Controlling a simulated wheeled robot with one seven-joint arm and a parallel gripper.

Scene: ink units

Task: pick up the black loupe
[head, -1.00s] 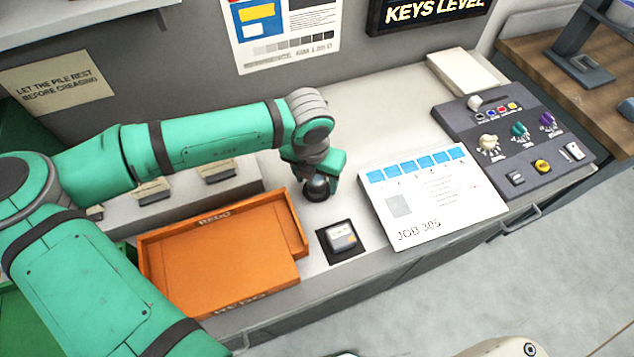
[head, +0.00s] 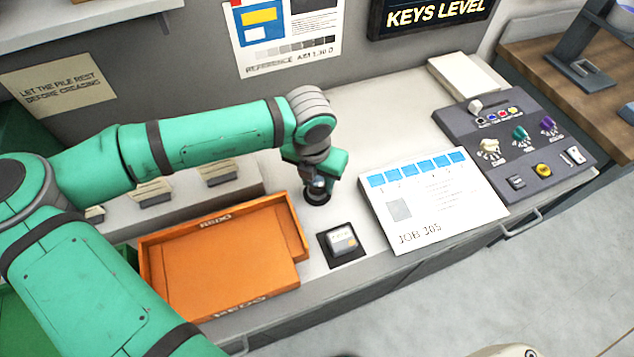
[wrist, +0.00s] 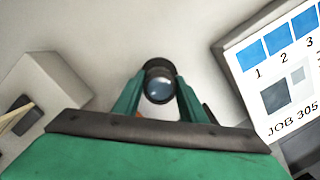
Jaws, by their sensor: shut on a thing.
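The black loupe (wrist: 158,82) is a short dark cylinder with a glassy lens, seen from above in the wrist view. My gripper (wrist: 157,98) has its two green fingers shut on it, one on each side. In the head view the loupe (head: 317,197) shows as a dark round shape under my gripper (head: 318,184), over the pale counter right of the orange tray. I cannot tell whether its base touches the counter.
The orange tray (head: 225,265) lies left of my gripper. A small grey device (head: 341,239) sits on a dark pad in front. The JOB 305 sheet (head: 430,205) and a grey control console (head: 515,150) are to the right. The counter behind my gripper is clear.

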